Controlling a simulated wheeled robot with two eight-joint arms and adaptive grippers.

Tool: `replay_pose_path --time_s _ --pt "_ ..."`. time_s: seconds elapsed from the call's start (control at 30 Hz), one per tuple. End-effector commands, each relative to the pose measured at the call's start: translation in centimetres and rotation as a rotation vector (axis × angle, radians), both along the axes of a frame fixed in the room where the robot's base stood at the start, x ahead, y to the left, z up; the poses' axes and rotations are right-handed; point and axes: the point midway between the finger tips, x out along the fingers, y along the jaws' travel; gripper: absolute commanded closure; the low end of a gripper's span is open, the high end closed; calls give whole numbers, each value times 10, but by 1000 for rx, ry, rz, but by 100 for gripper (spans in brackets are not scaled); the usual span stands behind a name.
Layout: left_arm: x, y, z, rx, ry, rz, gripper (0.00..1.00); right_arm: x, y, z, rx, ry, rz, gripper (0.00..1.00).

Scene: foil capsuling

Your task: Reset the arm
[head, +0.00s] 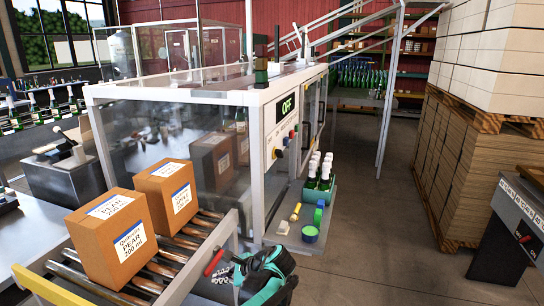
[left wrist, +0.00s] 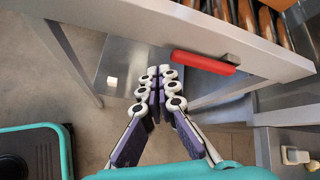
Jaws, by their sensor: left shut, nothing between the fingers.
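My left gripper (head: 240,268) is low at the bottom middle of the head view, beside the end of the roller conveyor. In the left wrist view its fingers (left wrist: 160,74) come together at the tips with nothing between them. A red handle (left wrist: 205,62) on the conveyor's metal frame is just beyond and to the right of the fingertips, apart from them. The same red handle (head: 214,262) shows in the head view. My right gripper is not in view.
Two cardboard pear boxes (head: 113,238) (head: 166,196) stand on the roller conveyor (head: 190,243). A white-framed machine (head: 257,165) with a lit OFF display stands behind. Stacked pallets (head: 470,170) stand right; the floor between is clear.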

Motion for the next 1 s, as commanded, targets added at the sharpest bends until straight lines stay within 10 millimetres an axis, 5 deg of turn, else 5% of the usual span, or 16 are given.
replay_pose_path --time_s 0.27,0.6,0.8,1.0 --pt "-91 36 33 -448 -250 250 100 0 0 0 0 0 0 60" --pt "-208 35 31 -997 -555 677 100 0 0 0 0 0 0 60" --pt "-250 25 18 -1238 -683 904 100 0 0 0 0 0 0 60" --pt "-262 20 13 -1332 -731 997 100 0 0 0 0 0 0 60"
